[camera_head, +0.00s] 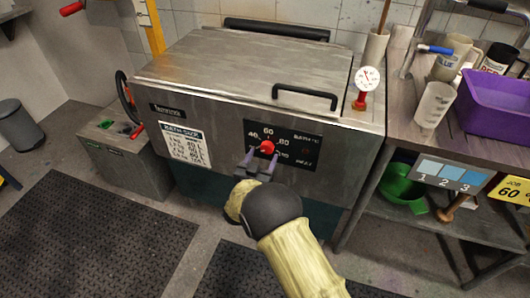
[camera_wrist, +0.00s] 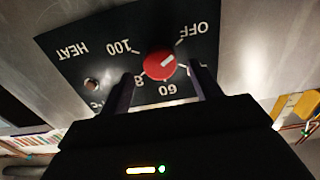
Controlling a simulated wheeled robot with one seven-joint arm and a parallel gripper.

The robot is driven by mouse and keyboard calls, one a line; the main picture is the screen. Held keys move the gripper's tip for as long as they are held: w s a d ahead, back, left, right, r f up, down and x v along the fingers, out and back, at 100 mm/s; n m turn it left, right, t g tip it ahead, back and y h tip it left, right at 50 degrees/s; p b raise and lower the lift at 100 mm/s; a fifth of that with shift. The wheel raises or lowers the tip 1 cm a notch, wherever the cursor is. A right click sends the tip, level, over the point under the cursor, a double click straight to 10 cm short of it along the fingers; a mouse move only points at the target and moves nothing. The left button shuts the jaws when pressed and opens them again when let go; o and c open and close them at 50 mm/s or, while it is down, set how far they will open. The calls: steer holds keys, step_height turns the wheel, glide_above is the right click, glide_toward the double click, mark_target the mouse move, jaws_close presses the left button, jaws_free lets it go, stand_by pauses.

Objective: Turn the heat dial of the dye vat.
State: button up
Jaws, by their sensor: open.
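The dye vat (camera_head: 230,95) is a large grey metal box with a closed lid. Its heat dial (camera_head: 267,147) is a round red knob on a black front panel (camera_head: 292,137), and it also shows in the wrist view (camera_wrist: 158,66). A white pointer line on the knob slants toward the OFF side in the wrist view. My gripper (camera_head: 259,161) is open at the panel. In the wrist view its fingertips (camera_wrist: 160,74) stand on either side of the knob with visible gaps. The 40 mark is hidden there.
A bench (camera_head: 405,110) at right holds jugs and a purple tub (camera_head: 490,103). A grey bin box (camera_head: 130,165) is at left; dark mats cover the floor.

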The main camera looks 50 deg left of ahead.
mark_target(266, 150)
steer(key=shift+x, duration=1.6)
steer(key=c, duration=1)
